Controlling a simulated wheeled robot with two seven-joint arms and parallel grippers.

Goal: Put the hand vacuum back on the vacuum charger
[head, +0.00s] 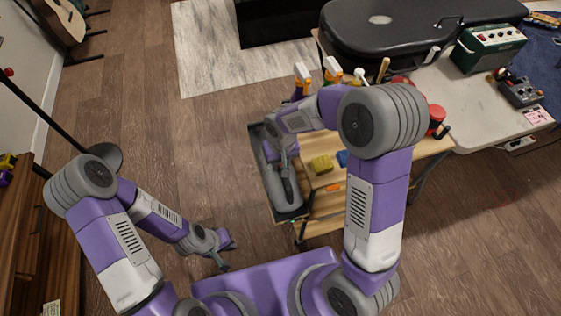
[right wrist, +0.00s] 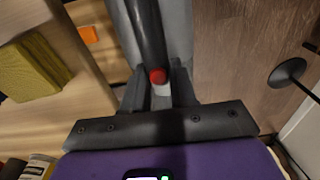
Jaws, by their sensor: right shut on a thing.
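The grey hand vacuum (head: 289,188) lies lengthwise over a long dark grey tray-like holder (head: 268,196) at the left side of the wooden cart. This holder looks like the vacuum charger. I cannot tell whether the vacuum is seated in it or just above it. My right gripper (head: 284,150) is shut on the vacuum. In the right wrist view, the vacuum's dark handle (right wrist: 147,35) with a red button runs between the fingers of the right gripper (right wrist: 160,88). My left gripper (head: 229,252) is empty and appears open, low over the floor.
A worktable behind carries a black guitar case (head: 400,30) and a green amplifier (head: 490,48). Floor left of the cart is clear.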

